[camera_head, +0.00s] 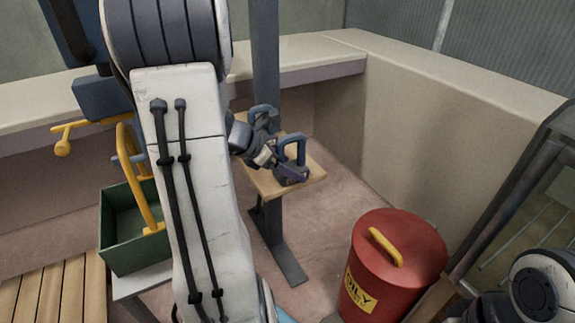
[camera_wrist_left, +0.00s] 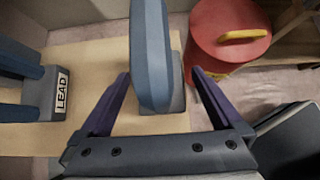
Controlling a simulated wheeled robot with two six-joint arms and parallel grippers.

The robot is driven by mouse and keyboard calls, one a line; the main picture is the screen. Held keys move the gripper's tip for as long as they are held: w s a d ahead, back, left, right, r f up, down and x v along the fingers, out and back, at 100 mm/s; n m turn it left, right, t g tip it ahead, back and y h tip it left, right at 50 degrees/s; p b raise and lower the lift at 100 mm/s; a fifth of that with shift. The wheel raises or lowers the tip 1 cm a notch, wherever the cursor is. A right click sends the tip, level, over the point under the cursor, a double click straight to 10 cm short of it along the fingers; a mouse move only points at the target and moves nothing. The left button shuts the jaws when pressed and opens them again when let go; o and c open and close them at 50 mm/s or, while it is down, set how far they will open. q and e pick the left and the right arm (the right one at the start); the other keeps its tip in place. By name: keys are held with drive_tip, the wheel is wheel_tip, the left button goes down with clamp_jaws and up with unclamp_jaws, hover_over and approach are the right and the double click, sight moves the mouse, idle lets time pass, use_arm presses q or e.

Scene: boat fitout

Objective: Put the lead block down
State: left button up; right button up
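A dark lead block with a blue loop handle (camera_head: 293,146) stands upright near the right edge of a small wooden tabletop (camera_head: 314,178) and appears to rest on it. In the left wrist view its handle (camera_wrist_left: 150,58) rises between the fingers of my left gripper (camera_wrist_left: 162,100). Those purple fingers are spread, with a gap on each side of the handle. In the head view my left gripper (camera_head: 280,166) is low beside this block. A second block with a LEAD label (camera_wrist_left: 62,92) stands on the same top; its blue handle (camera_head: 262,112) shows behind. My right gripper is out of view.
A red bin with a yellow handle (camera_head: 392,262) stands right of the tabletop. A green crate (camera_head: 125,225) with yellow items is at left. A pale bench (camera_head: 330,48) runs along the walls. The tabletop between the two blocks is clear.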

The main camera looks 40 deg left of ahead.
use_arm(q)
drive_tip(key=shift+r, duration=0.3)
drive_tip(key=p+v, duration=0.3)
drive_tip(key=v, duration=0.3)
drive_tip(key=shift+s+r, duration=0.1)
drive_tip(key=shift+r, duration=0.05)
drive_tip(key=shift+s+a+r+p, duration=0.2)
drive_tip(key=shift+s+r+p, duration=0.05)
drive_tip(key=shift+s+p, duration=0.15)
